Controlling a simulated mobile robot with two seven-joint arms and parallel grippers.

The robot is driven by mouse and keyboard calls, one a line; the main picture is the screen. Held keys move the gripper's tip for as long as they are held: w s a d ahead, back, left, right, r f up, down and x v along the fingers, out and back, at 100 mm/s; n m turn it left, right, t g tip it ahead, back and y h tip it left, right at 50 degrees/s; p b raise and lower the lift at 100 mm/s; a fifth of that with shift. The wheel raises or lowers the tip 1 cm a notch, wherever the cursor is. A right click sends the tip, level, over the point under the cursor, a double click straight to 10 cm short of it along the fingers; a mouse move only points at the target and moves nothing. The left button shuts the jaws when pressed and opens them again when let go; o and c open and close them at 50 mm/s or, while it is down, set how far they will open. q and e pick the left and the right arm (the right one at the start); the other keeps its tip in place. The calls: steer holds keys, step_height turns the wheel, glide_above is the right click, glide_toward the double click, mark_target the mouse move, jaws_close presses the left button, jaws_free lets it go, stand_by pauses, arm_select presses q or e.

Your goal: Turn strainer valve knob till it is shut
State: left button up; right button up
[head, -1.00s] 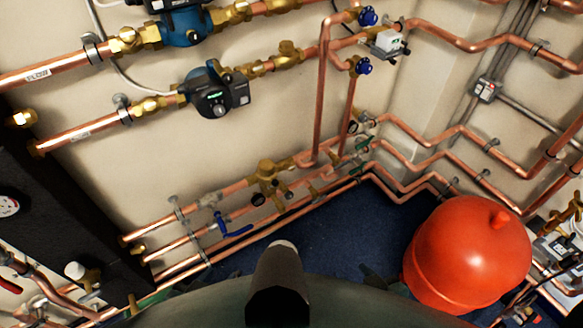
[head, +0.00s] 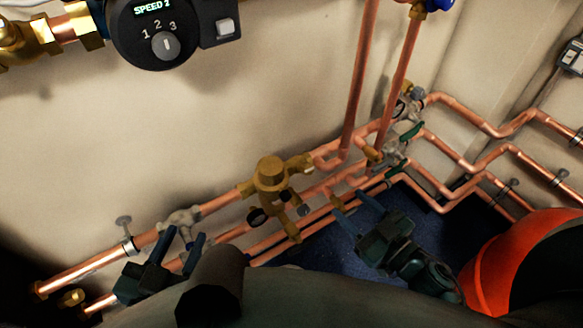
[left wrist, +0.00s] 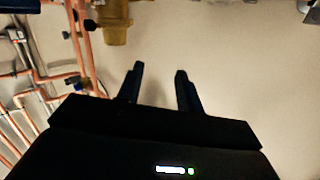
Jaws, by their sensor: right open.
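A brass valve assembly (head: 271,174) is on the copper pipes low on the wall, in the middle of the head view. Small dark round parts (head: 257,216) are on its underside; I cannot tell which is the strainer valve knob. My left gripper (head: 184,236) is open, left of and below the brass assembly, in front of the pipes. In the left wrist view its two fingers (left wrist: 160,73) stand apart with nothing between them, facing bare wall. A brass body (left wrist: 114,22) shows at the top there. My right gripper (head: 351,205) is open and empty, right of the brass assembly.
Several copper pipes (head: 225,201) run along the wall and bend right at the corner. Valves with green levers (head: 405,133) are near that corner. A pump with a speed dial (head: 166,45) is at upper left. A red tank (head: 490,260) stands at lower right. Blue floor lies between.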

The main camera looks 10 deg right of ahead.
mark_target(310, 170)
arm_select(q)
steer(key=shift+w+d+f+m+t+h+b, duration=0.15)
steer(key=shift+w+m+t+h+b, duration=0.2)
steer(key=shift+t+b, duration=0.3)
arm_select(e)
steer(key=shift+y, duration=0.3)
steer(key=x, duration=0.4)
steer(key=f+x, duration=0.1)
steer(key=x, duration=0.9)
steer(key=shift+w+f, duration=0.1)
steer(key=shift+f, duration=0.15)
steer(key=shift+c, duration=0.2)
steer(key=c, duration=1)
steer(key=shift+o, duration=0.2)
